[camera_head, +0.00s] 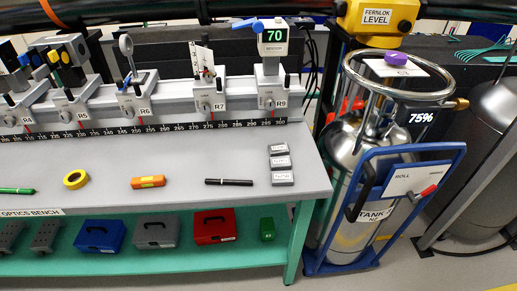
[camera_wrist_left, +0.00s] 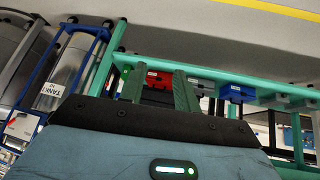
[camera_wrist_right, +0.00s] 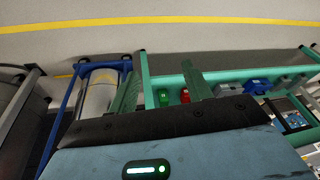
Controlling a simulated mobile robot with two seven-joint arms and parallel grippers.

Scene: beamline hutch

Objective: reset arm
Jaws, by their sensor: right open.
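Neither of my grippers shows in the head view. In the left wrist view my left gripper (camera_wrist_left: 158,88) has two green fingers standing apart with a modest gap, and I see nothing held between them. In the right wrist view my right gripper (camera_wrist_right: 158,88) is open, its green fingers wider apart and empty. Both wrist views look past the fingers at the bench's green frame, with the blue cart beside it. The grey optics bench (camera_head: 110,160) fills the left of the head view, in front of me.
A rail with several mounts (camera_head: 215,95) runs along the bench's back. Tape (camera_head: 76,179), an orange tool (camera_head: 148,182), a black pen (camera_head: 228,182) and small grey blocks (camera_head: 282,162) lie on top. Toolboxes (camera_head: 213,226) stand on the lower shelf. A tank (camera_head: 355,215) on a blue cart (camera_head: 440,152) stands right.

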